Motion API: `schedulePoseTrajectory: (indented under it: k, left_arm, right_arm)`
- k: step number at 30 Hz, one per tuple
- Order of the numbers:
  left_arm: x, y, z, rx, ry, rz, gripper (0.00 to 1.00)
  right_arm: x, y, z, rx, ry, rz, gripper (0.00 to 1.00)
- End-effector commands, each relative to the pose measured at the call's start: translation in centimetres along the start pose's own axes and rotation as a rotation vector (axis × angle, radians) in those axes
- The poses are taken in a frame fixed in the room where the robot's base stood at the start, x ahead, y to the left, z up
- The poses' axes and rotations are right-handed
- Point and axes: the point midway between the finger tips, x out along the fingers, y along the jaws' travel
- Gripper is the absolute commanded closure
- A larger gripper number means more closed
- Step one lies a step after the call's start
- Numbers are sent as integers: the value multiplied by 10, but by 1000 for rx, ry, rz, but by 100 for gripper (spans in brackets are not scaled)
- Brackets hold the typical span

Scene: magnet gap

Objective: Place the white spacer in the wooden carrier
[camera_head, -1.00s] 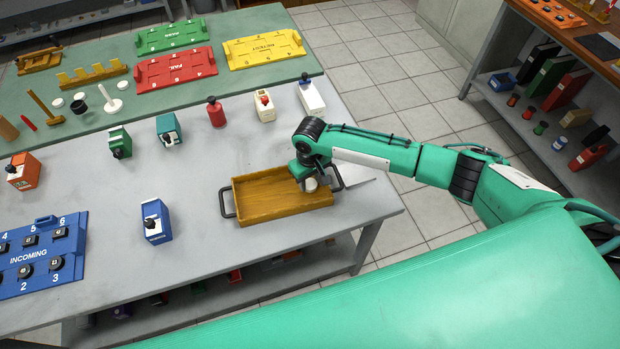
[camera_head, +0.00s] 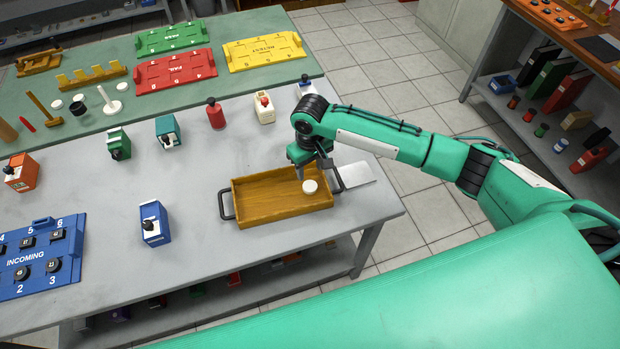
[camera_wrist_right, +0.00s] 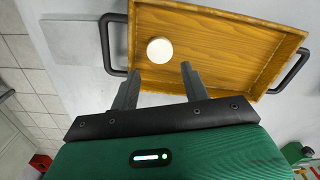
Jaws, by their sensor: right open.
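The white spacer (camera_head: 310,187) is a small round disc lying inside the wooden carrier (camera_head: 262,218), near its right end. In the right wrist view the spacer (camera_wrist_right: 160,50) rests on the floor of the carrier (camera_wrist_right: 215,22), apart from the fingers. The carrier is a shallow wooden tray with a dark handle at each end, on the grey table. My right gripper (camera_head: 306,172) is just above the carrier's right end. In the right wrist view its two fingers (camera_wrist_right: 157,80) are spread and empty, with the spacer just beyond them. My left gripper is not in view.
A blue-and-white box (camera_head: 154,223) stands left of the carrier. A light flat plate (camera_head: 357,175) lies to its right. Several coloured containers, including a red bottle (camera_head: 215,113), stand behind. A blue INCOMING board (camera_head: 40,258) is at far left. Table in front of the carrier is clear.

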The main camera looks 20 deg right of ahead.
Motion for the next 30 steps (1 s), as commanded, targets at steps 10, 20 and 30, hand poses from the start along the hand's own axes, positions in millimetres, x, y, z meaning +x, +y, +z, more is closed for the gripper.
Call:
schedulePoseTrajectory:
  k: [10,20,30]
  left_arm:
    - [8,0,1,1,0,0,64]
    - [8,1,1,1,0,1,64]
    - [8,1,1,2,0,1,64]
  right_arm:
    - [-48,0,0,0,1,1,53]
    - [-52,0,0,1,0,0,53]
    - [-48,-5,3,-10,3,-8,53]
